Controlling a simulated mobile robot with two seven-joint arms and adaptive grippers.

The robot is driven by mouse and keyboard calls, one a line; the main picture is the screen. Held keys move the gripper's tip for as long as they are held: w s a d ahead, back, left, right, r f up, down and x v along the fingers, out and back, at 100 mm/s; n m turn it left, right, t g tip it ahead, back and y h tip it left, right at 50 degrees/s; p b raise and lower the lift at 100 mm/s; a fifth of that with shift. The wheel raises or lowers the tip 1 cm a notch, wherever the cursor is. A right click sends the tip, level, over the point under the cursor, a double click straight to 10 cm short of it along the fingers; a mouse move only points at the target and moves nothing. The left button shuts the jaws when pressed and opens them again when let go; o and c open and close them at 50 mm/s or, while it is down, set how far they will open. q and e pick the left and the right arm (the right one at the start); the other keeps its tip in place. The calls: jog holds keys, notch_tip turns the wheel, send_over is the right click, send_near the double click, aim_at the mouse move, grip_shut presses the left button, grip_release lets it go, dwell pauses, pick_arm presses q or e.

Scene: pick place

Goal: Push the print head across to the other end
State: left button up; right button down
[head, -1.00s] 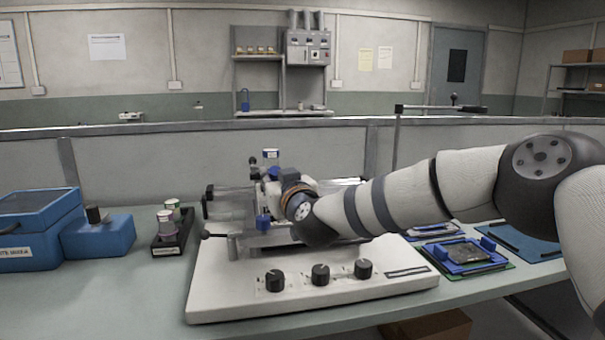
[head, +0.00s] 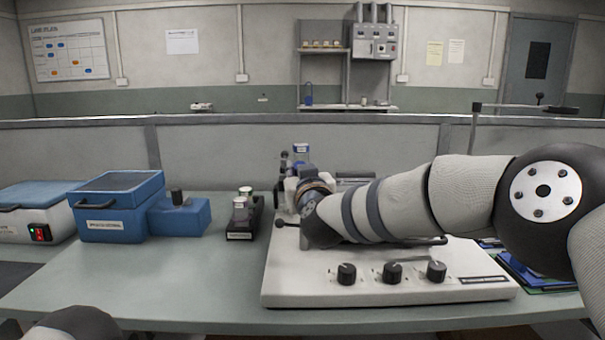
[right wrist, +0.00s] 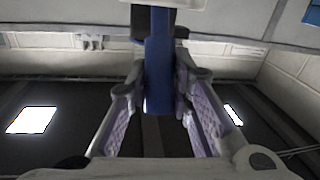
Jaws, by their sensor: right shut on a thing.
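The print head machine has a white base (head: 390,268) with knobs along its front. The print head, with its blue-topped part (head: 301,158), stands near the left end of the machine, partly hidden behind my right wrist. My right gripper (right wrist: 161,88) is shut on the print head's upright blue handle (right wrist: 158,65), which sits between both fingers in the right wrist view. In the head view the arm reaches in from the right and hides the fingertips and much of the rail. My left gripper is not in view.
A black holder with small jars (head: 243,217) stands just left of the machine. Blue boxes (head: 117,205) stand farther left. Blue trays (head: 540,275) lie at the right, partly behind my arm. The table between boxes and machine is clear at the front.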

jog(key=shift+a+f, duration=0.1)
jog(key=shift+a, duration=0.1)
jog(key=c, duration=1.8)
grip_release()
jog(key=o, duration=0.4)
jog(key=shift+a, duration=0.15)
jog(key=shift+s, duration=0.15)
jog(key=s, duration=0.3)
jog(key=s+d, duration=0.1)
jog(key=s, duration=0.3)
jog(key=s+d, duration=0.1)
jog(key=s, duration=0.3)
jog(key=shift+s+d, duration=0.25)
